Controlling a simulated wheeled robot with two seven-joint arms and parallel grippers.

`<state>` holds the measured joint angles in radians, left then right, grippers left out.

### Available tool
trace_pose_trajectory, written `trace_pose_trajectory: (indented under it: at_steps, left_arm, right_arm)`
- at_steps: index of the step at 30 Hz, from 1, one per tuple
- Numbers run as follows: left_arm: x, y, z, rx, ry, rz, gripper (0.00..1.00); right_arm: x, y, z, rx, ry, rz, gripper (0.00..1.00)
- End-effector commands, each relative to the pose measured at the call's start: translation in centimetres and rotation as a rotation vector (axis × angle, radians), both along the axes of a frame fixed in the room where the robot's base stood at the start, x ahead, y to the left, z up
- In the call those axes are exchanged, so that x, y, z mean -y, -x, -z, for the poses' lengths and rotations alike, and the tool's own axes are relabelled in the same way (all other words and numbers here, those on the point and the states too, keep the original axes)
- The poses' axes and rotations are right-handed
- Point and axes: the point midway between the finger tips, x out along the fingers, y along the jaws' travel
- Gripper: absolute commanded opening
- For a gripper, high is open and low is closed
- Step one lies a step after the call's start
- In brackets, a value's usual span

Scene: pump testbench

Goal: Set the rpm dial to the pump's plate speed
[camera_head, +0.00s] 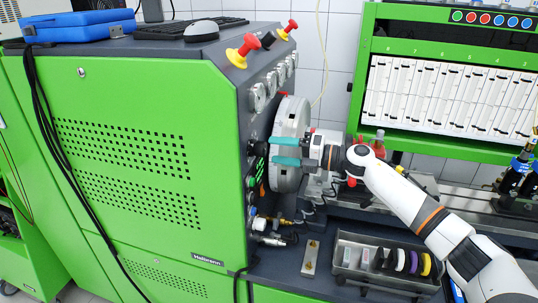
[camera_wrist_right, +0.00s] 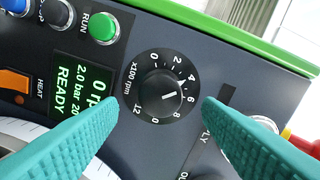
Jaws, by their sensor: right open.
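The rpm dial (camera_wrist_right: 160,88) is a round black knob on a dark panel, marked 0 to 12 and "x100 rpm". Its white line points roughly between 4 and 6. My right gripper (camera_wrist_right: 153,103) is open, with teal fingers on either side of the dial, seemingly apart from it. In the head view, my right gripper (camera_head: 271,150) reaches to the bench's control panel, and the dial is hard to make out there. The display (camera_wrist_right: 80,90) reads 0 rpm and READY. I cannot read any pump plate. My left gripper is not in view.
A green RUN button (camera_wrist_right: 103,26) and an orange HEAT switch (camera_wrist_right: 15,83) sit near the dial. A large grey disc (camera_head: 292,118) stands beside the panel. A metal tray (camera_head: 345,262) with dark and coloured round parts lies below my right arm.

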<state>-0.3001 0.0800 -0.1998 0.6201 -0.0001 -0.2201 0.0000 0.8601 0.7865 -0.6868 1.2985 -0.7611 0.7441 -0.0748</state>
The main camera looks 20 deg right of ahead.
Motion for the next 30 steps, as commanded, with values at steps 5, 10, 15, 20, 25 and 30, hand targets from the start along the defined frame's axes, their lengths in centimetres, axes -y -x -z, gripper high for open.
trace_pose_trajectory:
  at_steps: [5, 10, 15, 20, 25, 30]
  left_arm:
    - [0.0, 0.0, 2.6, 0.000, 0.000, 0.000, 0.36]
    - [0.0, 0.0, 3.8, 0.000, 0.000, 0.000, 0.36]
    - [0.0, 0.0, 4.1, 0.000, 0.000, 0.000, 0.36]
    - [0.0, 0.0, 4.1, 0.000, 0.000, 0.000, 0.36]
    - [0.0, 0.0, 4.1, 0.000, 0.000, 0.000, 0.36]
    - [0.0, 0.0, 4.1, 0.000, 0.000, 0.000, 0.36]
  right_arm:
    - [3.4, 2.3, 0.6, -0.001, 0.005, 0.003, 0.59]
    - [5.6, 3.8, 0.3, -0.002, 0.002, 0.001, 0.59]
    - [6.6, 4.5, 0.0, -0.001, 0.000, 0.000, 0.59]
    - [6.7, 4.6, -0.1, -0.001, 0.000, -0.001, 0.59]
    - [6.7, 4.6, -0.1, -0.001, 0.000, -0.001, 0.59]
    - [6.7, 4.6, -0.1, -0.001, -0.001, 0.000, 0.59]
